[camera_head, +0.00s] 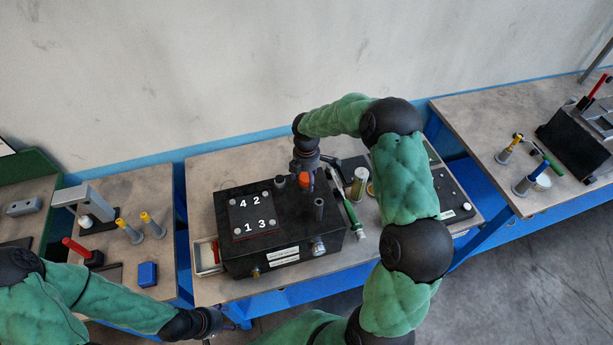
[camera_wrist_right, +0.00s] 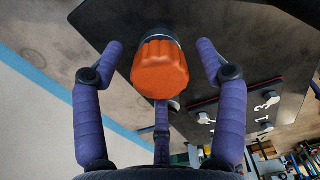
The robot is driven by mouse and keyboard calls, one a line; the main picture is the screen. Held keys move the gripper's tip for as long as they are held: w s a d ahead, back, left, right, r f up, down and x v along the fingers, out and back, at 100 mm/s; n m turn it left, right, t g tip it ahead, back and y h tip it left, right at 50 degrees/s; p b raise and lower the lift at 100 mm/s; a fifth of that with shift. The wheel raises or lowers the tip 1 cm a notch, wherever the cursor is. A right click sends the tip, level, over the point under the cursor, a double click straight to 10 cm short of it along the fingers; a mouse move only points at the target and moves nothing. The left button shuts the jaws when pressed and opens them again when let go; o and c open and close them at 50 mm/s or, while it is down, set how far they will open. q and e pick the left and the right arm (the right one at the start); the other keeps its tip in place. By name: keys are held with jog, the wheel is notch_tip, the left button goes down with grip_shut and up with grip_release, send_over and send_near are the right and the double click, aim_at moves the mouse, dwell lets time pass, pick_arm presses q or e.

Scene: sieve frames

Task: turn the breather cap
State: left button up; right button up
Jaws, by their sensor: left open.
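The orange breather cap (camera_wrist_right: 160,68) has a ribbed rim and sits on a dark neck on the black box. In the head view the cap (camera_head: 304,178) shows on the box (camera_head: 282,238), toward its back right. My right gripper (camera_wrist_right: 162,48) is open, with its fingers on either side of the cap and visible gaps to it; a third finger shows below the cap. In the head view my right gripper (camera_head: 307,168) reaches down at the cap and is partly hidden. My left gripper (camera_head: 228,320) is open and empty, low at the table's front edge, away from the box.
A plate numbered 4 2 1 3 (camera_head: 253,213) lies on the box's left top. A dark upright post (camera_head: 318,209) stands near the cap. A green-handled tool (camera_head: 351,214) and a white-lidded jar (camera_head: 361,175) are right of the box. A blue block (camera_head: 147,274) is on the left table.

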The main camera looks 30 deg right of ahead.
jog(key=c, duration=1)
jog(key=shift+c, duration=0.2)
jog(key=m+b, duration=0.2)
jog(key=m, duration=0.3)
jog(key=m+b, duration=0.2)
jog(key=m, duration=0.3)
jog(key=shift+b, duration=0.35)
jog(key=m+b, duration=0.2)
jog(key=m, duration=0.4)
jog(key=shift+m, duration=0.4)
jog(key=shift+m+b, duration=0.7)
jog(key=shift+m, duration=1.8)
